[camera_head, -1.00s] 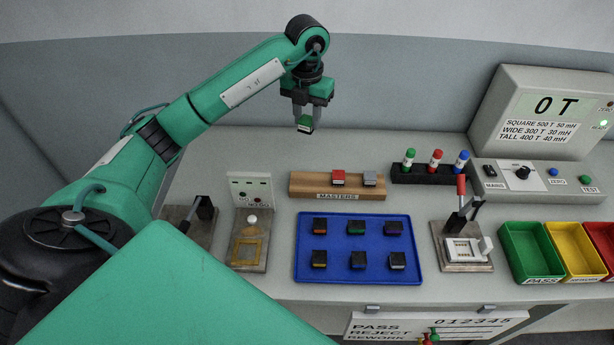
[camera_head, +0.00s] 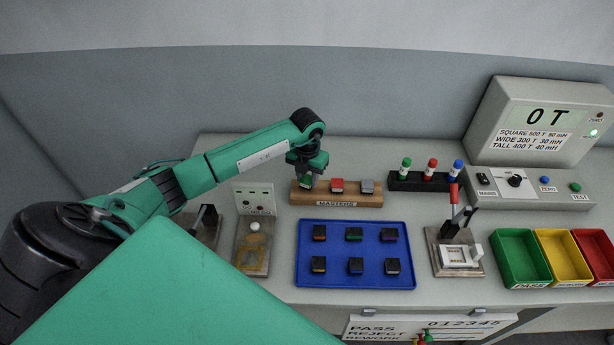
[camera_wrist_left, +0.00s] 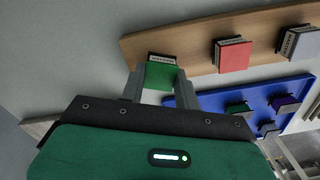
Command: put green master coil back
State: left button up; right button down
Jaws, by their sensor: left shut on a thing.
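My left gripper (camera_head: 306,178) is shut on the green master coil (camera_head: 304,184), at the left end of the wooden MASTERS rack (camera_head: 350,199). In the left wrist view the green coil (camera_wrist_left: 161,76) sits between the two fingers, its dark labelled end toward the rack (camera_wrist_left: 195,42). It overlaps the rack's edge there; I cannot tell whether it touches the rack. A red master coil (camera_head: 337,186) and a grey master coil (camera_head: 367,186) stand on the rack to the right. My right gripper is not in view.
A blue tray (camera_head: 335,250) with several small dark coils lies in front of the rack. A black holder (camera_head: 419,181) with green, red and blue markers stands to the right. A small upright fixture (camera_head: 253,200) is at the left. Green, yellow and red bins are at the right.

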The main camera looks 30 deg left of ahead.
pick_arm(q)
jog(key=shift+f, duration=0.55)
jog(key=shift+f, duration=0.15)
jog(key=o, duration=1)
